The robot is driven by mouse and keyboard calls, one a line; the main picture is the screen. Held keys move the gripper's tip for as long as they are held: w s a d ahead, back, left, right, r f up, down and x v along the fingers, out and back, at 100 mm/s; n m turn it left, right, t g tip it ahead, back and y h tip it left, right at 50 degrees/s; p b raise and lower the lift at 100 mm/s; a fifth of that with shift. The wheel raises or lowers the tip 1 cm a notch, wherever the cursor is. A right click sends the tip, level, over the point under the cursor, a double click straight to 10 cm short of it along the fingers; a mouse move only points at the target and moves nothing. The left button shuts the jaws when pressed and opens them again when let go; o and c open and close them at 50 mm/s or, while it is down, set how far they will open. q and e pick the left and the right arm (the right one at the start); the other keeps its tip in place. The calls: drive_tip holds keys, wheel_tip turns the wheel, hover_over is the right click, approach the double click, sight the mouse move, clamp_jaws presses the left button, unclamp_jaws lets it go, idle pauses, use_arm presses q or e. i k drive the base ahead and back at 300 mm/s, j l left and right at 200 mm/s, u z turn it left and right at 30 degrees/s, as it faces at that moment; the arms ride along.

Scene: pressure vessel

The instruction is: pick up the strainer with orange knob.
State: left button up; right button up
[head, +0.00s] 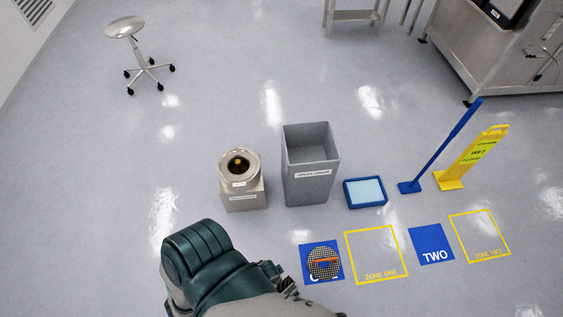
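A round mesh strainer (323,252) lies on a blue floor square (305,250), whose white lettering it partly covers. One of my arms, teal and grey, fills the bottom centre. Dark jointed parts, possibly of my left gripper (280,275), show left of the strainer, apart from it in the picture. Its fingertips cannot be made out, nor whether it holds anything. My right gripper is not visible.
A metal pressure vessel (252,191) with a dark round opening stands beside a grey bin (313,185). A blue tray (348,194), a blue-handled mop (440,150) and a yellow wet-floor sign (471,158) stand right. Yellow-outlined zones (351,256) and a blue TWO square (430,240) are empty.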

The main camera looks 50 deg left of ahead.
sight(239, 167)
drive_tip(key=u, duration=1.2)
